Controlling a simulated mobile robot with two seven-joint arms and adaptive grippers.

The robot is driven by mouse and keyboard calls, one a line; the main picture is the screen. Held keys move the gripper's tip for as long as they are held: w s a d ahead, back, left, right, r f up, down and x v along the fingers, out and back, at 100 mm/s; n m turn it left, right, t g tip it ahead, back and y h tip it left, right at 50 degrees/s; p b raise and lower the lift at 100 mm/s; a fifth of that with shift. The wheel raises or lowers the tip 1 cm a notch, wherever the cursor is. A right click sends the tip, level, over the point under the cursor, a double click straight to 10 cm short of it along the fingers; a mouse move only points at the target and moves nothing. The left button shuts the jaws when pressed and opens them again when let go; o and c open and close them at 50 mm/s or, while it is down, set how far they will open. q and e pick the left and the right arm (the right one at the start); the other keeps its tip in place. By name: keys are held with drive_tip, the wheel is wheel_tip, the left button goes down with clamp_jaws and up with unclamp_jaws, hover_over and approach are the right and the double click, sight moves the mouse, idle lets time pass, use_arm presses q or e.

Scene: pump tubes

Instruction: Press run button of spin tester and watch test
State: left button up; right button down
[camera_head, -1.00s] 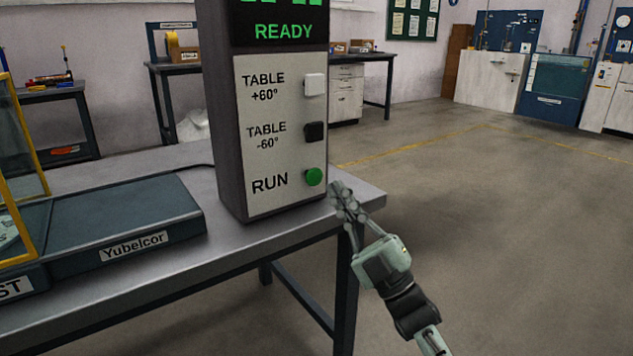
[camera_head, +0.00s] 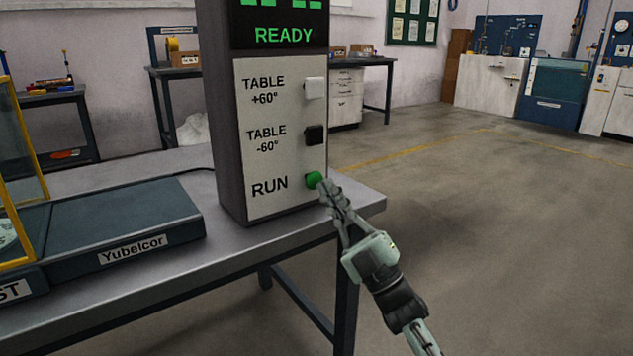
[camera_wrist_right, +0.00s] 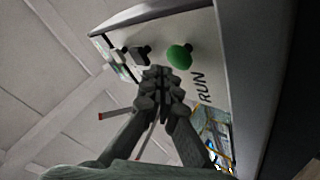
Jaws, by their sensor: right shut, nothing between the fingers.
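The spin tester's control box (camera_head: 262,120) stands upright on the grey table, with a display reading READY. Its panel has a white TABLE +60° button (camera_head: 314,88), a black TABLE -60° button (camera_head: 314,134) and a green RUN button (camera_head: 313,180). My right gripper (camera_head: 326,186) is shut and empty, its fingertips right by the green button's lower right edge. In the right wrist view the green button (camera_wrist_right: 180,56) shows just beyond the fingertips (camera_wrist_right: 160,76); I cannot tell whether they touch. My left gripper is out of view.
A blue-grey unit labelled Yubelcor (camera_head: 125,225) and a yellow-framed enclosure (camera_head: 22,150) are on the left of the table (camera_head: 200,265). The floor to the right is open. Benches and cabinets stand along the back wall.

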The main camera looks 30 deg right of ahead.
drive_tip(key=shift+w, duration=0.15)
idle(0.7)
drive_tip(key=shift+w, duration=0.3)
